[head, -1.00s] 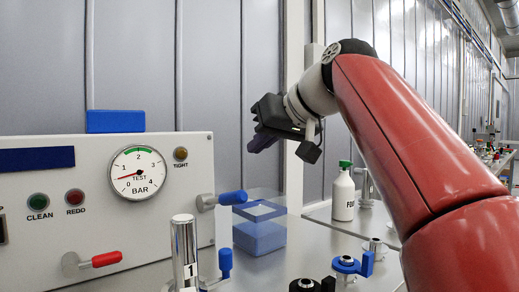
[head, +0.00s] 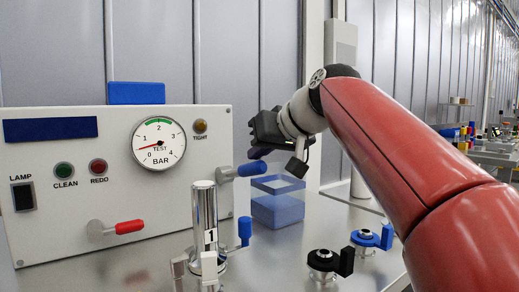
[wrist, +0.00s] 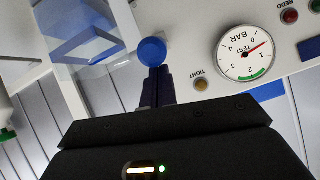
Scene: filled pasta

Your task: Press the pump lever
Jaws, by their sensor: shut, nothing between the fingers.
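A blue-handled lever (head: 250,169) sticks out at the right edge of the white panel (head: 60,210). A red-handled lever (head: 128,227) is lower on the panel, and an upright blue handle (head: 244,230) is beside the metal cylinder marked 1 (head: 205,212). No label shows which is the pump lever. My gripper (head: 258,153) is shut and empty, just above the end of the upper blue lever. In the wrist view, the shut fingers (wrist: 158,82) point at the round blue lever end (wrist: 152,51). I cannot tell whether they touch it.
The gauge (head: 159,144) has its needle near the low end. A clear box with blue contents (head: 277,202) stands right behind the lever. Black (head: 325,262) and blue (head: 370,239) handled fittings are at the table's front right. A blue block (head: 136,93) sits on the panel.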

